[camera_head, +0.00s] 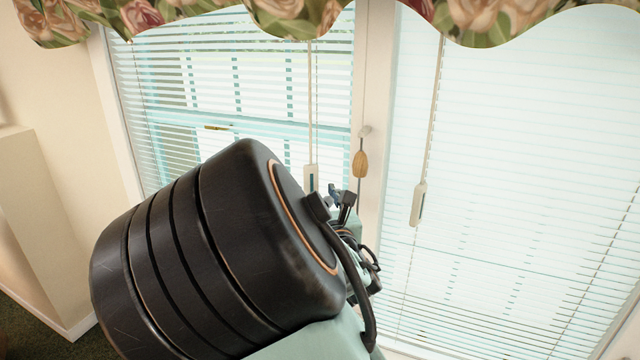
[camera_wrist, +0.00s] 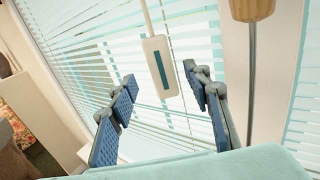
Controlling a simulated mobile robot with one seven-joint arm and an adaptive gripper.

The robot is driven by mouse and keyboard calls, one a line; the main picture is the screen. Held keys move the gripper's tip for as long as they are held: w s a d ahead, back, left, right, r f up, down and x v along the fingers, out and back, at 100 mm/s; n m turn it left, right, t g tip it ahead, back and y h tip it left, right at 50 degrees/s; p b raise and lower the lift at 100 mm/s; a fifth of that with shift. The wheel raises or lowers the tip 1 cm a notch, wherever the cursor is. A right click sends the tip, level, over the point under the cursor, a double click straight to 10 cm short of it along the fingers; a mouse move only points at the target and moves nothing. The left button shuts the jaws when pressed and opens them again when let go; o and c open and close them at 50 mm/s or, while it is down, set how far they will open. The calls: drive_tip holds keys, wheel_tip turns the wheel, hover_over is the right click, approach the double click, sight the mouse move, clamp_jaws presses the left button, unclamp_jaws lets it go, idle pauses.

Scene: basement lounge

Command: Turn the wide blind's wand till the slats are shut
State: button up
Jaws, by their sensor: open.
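Two blinds hang side by side: the left blind (camera_head: 180,110), its slats open with outdoors showing between them, and the right blind (camera_head: 520,150), which runs out of the picture and looks more closed. I cannot tell for sure which is wider. The left wand's pale handle with a dark stripe (camera_head: 311,177) also shows in the wrist view (camera_wrist: 151,48). The right wand's handle (camera_head: 418,205) hangs apart. My gripper (camera_wrist: 160,78) is open, and the left handle appears between its blue fingers; contact and depth are unclear. In the head view my wrist partly hides my gripper (camera_head: 343,203).
A wooden tassel (camera_head: 360,163) on a cord hangs before the white window post (camera_head: 372,90), close to my gripper; it also shows in the wrist view (camera_wrist: 252,9). A floral valance (camera_head: 290,15) spans the top. A pale wall ledge (camera_head: 25,220) stands at left.

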sight(312, 182)
drive_tip(key=shift+p+x, duration=0.3)
drive_tip(key=shift+x, duration=2.45)
drive_tip(key=c, duration=1.2)
drive_tip(key=shift+o, duration=0.2)
